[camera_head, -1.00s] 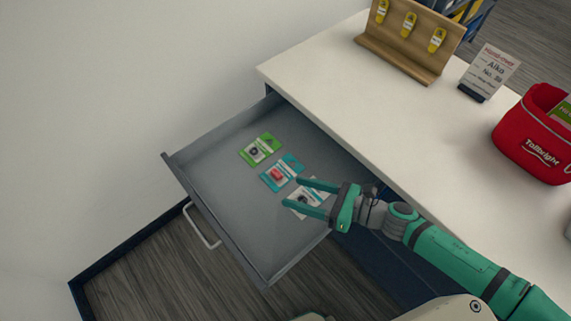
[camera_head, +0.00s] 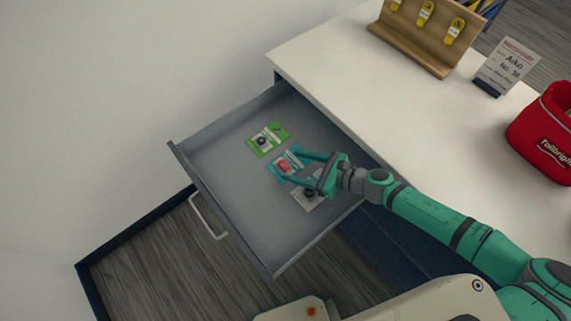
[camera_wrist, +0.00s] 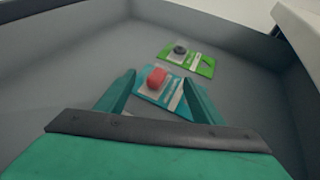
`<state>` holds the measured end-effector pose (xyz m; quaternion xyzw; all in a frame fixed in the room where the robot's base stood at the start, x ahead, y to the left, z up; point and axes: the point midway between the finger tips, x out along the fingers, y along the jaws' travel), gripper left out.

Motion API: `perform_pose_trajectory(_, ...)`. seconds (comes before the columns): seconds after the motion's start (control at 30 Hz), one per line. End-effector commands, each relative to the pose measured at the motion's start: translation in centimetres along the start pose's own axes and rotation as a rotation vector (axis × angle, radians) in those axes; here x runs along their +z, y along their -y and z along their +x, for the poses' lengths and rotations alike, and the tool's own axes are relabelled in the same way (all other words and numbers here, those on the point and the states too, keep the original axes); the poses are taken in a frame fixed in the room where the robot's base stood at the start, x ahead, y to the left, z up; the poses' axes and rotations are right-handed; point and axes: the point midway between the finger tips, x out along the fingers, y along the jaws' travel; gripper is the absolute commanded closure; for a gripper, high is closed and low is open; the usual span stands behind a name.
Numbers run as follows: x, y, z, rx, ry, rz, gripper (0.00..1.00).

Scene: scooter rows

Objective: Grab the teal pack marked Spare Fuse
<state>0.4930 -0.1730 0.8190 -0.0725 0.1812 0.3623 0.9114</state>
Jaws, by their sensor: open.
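The teal pack (camera_head: 284,165) lies flat in the open drawer, with a red item on its face; its print is too small to read. It also shows in the wrist view (camera_wrist: 160,87), ahead of and between my fingers. My gripper (camera_head: 292,167) is open, its two fingers reaching over the drawer on either side of the teal pack. In the wrist view my gripper (camera_wrist: 158,90) is empty, and its right finger covers part of the pack's right edge. I cannot tell how high the fingertips are above the pack.
A green pack (camera_head: 268,139) lies beyond the teal one in the grey drawer (camera_head: 225,185). A white pack (camera_head: 309,197) lies partly under my gripper. The drawer walls surround them. The white counter (camera_head: 350,85) holds a wooden rack (camera_head: 412,43), name card (camera_head: 507,66) and red pouch (camera_head: 548,135).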

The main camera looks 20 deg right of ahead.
Motion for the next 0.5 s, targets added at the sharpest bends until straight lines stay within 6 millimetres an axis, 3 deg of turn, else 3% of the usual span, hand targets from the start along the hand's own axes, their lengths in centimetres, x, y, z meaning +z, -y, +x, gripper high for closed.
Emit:
perform_pose_trajectory(0.2,0.2,-0.3,3.5,0.012,0.001,-0.004,0.39)
perform_pose_trajectory(0.5,0.2,-0.3,4.1,0.008,0.000,-0.002,0.39)
